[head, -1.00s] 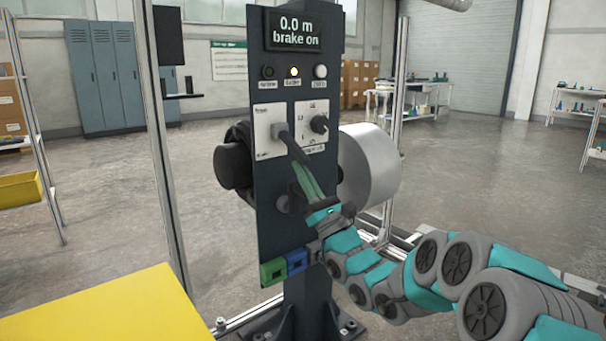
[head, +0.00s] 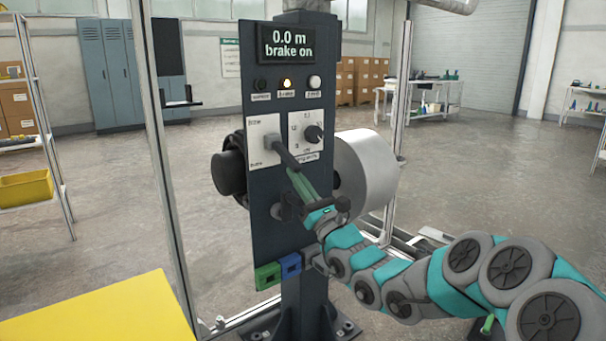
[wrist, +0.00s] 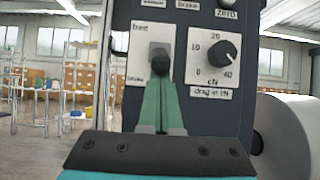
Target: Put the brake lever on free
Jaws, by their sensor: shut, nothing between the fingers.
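The brake lever (head: 284,154) sticks out from a white plate (head: 256,128) on the dark control panel, tilted down. In the wrist view the lever (wrist: 159,62) shows a grey base and a dark knob. The plate there reads "free" at the top and "brake" at the bottom. The display (head: 288,44) reads "0.0 m, brake on". My gripper (head: 293,173) is shut with its green fingers at the lever's end. In the wrist view the gripper (wrist: 159,85) overlaps just below the knob; I cannot tell whether they touch.
A silver roll (head: 365,170) stands close behind the panel at right. Green (head: 267,276) and blue (head: 290,265) blocks sit low on the panel. A yellow surface (head: 100,310) lies front left.

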